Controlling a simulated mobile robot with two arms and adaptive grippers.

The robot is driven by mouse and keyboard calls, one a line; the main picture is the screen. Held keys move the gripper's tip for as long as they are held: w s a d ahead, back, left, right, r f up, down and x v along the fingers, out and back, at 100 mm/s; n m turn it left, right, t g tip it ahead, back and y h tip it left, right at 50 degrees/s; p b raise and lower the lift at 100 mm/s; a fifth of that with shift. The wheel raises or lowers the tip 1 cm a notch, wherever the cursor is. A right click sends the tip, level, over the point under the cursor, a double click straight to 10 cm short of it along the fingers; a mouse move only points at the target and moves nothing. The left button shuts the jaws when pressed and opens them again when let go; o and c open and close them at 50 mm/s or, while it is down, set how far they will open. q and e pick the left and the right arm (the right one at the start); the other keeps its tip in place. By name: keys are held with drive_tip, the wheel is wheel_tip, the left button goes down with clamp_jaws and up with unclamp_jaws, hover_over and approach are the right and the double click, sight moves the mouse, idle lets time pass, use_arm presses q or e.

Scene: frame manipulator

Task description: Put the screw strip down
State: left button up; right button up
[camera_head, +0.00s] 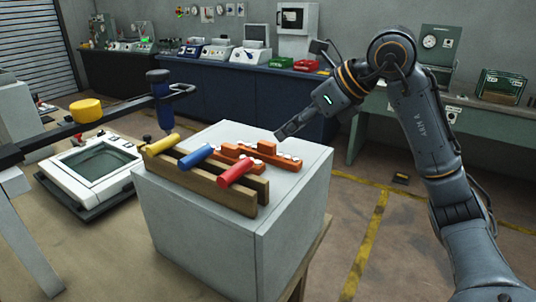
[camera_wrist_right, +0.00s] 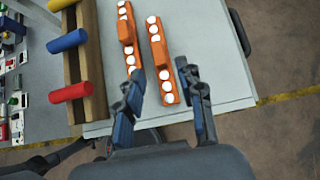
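Two orange screw strips with white round heads lie side by side on the pale box top. In the right wrist view, one strip (camera_wrist_right: 160,55) ends between the fingers of my right gripper (camera_wrist_right: 160,88). The other strip (camera_wrist_right: 126,35) lies to its left, close to the left finger. The fingers are spread apart, and I see no clear contact with either strip. In the head view, the strips (camera_head: 265,147) lie behind the wooden rack, and my right gripper (camera_head: 283,134) is at their far side. My left gripper is not in view.
The wooden rack (camera_head: 200,183) holds yellow (camera_head: 163,144), blue (camera_head: 196,157) and red (camera_head: 236,172) cylinders on the box (camera_head: 290,215). A dark bar with a yellow knob (camera_head: 86,110) and a blue upright tool (camera_head: 161,100) stand at left. The box top's right side is clear.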

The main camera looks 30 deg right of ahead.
sight(271, 144)
drive_tip(key=x, duration=0.3)
drive_tip(key=shift+w+f, duration=0.2)
drive_tip(key=shift+w, duration=0.05)
drive_tip(key=shift+s+p+x, duration=0.2)
drive_tip(key=shift+p+x, duration=0.45)
drive_tip(key=shift+x, duration=1.95)
drive_tip(key=shift+a+f, duration=0.1)
clamp_jaws()
